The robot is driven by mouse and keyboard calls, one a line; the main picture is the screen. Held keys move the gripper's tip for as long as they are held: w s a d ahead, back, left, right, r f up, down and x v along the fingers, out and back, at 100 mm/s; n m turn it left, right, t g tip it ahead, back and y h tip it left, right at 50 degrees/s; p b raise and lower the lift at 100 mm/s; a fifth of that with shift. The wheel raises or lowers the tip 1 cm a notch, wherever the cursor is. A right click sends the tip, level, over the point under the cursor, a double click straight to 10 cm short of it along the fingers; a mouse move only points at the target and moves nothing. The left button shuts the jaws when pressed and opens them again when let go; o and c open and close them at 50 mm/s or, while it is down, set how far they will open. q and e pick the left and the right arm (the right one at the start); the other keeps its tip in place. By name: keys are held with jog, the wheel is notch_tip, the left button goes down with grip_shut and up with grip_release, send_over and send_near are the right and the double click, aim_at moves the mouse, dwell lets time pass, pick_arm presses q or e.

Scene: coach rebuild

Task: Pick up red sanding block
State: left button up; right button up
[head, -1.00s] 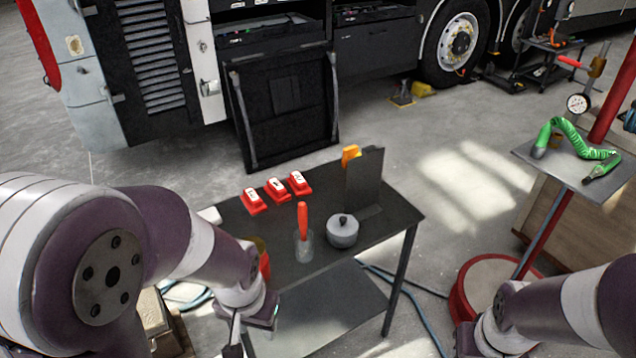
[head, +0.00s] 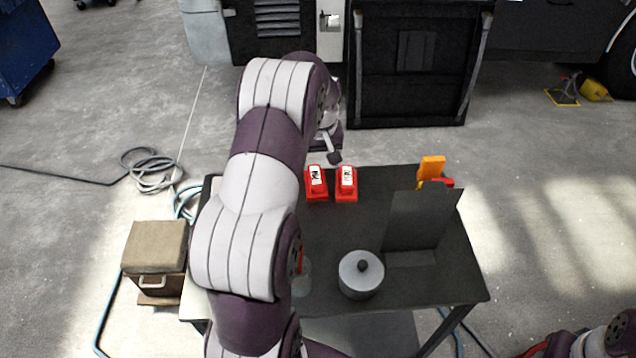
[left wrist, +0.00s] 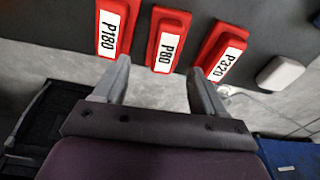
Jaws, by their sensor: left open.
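Three red sanding blocks with white labels lie in a row in the left wrist view: P180 (left wrist: 115,25), P80 (left wrist: 168,40) and P320 (left wrist: 222,50). In the head view two red blocks show on the dark table (head: 335,235), a right one (head: 346,184) and a left one (head: 316,184); my left arm hides the third. My left gripper (head: 334,157) is over the table's far edge, just beyond the blocks. In the left wrist view its open, empty fingers (left wrist: 160,72) point toward the P80 block, apart from it. My right gripper is out of view.
A pale block (left wrist: 280,73) lies beside P320.

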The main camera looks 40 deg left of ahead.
aim_at(315, 175)
pick_arm(q)
jog(key=f, duration=0.5)
jog(key=a+f, duration=0.1)
jog(key=f, duration=0.1)
jog(key=shift+f, duration=0.3)
jog(key=c, duration=0.9)
jog(key=shift+r, duration=0.15)
jog(key=shift+r, duration=0.3)
jog(key=r, duration=0.2)
jog(key=d+r, duration=0.1)
jog(key=r, duration=0.1)
jog(key=shift+s, duration=0.35)
jog(key=s+d+r, duration=0.6)
jog(key=d, duration=0.2)
jog(key=shift+d, duration=0.35)
